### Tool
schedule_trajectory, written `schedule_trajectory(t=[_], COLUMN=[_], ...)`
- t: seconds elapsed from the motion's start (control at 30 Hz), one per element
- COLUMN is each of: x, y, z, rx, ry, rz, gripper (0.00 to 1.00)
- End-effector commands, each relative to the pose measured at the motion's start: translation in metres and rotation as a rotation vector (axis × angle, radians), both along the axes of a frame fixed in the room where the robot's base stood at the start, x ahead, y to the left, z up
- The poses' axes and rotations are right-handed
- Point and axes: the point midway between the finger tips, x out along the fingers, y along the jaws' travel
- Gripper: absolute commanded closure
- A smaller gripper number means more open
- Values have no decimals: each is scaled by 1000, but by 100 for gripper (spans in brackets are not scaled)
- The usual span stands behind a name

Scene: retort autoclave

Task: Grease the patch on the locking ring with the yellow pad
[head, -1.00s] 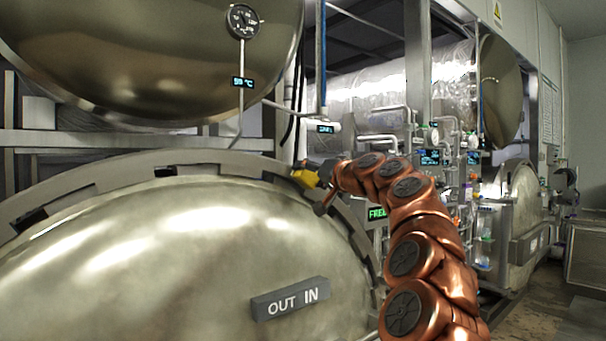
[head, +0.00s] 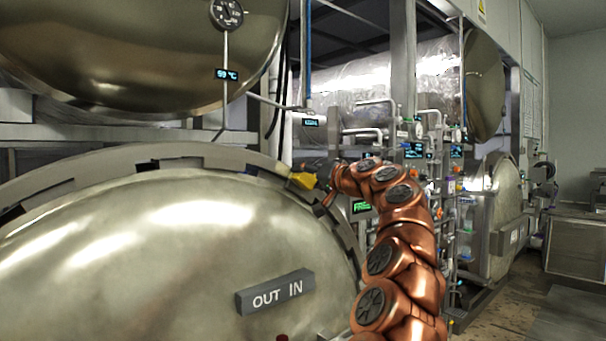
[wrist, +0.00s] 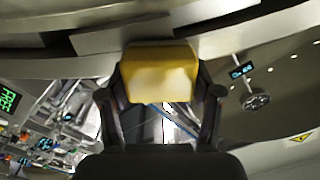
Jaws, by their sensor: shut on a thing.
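The yellow pad (head: 303,181) is at the upper right of the big door's locking ring (head: 215,158), at the ring's edge. My gripper (head: 314,182) is shut on the pad. In the wrist view the pad (wrist: 160,72) sits between the two dark fingers of my gripper (wrist: 160,85). The pad's far edge overlaps the pale metal ring (wrist: 235,38) there. I cannot tell whether it touches the ring. I cannot make out the patch; the dark breaks along the ring look like slots.
The domed door (head: 150,250) with an "OUT IN" block (head: 275,292) fills the lower left. A raised dome (head: 130,55) with a gauge (head: 227,14) hangs above. A green display (head: 361,206) and pipework (head: 415,150) stand behind my arm. Floor shows at right.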

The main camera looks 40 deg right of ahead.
Motion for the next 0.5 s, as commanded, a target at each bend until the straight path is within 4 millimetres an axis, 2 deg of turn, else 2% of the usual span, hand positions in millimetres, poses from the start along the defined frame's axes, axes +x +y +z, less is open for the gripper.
schedule_trajectory(t=[0.5], x=[2], y=[-29], z=[-12], rx=[1], ry=[0], rz=[-1], gripper=[64])
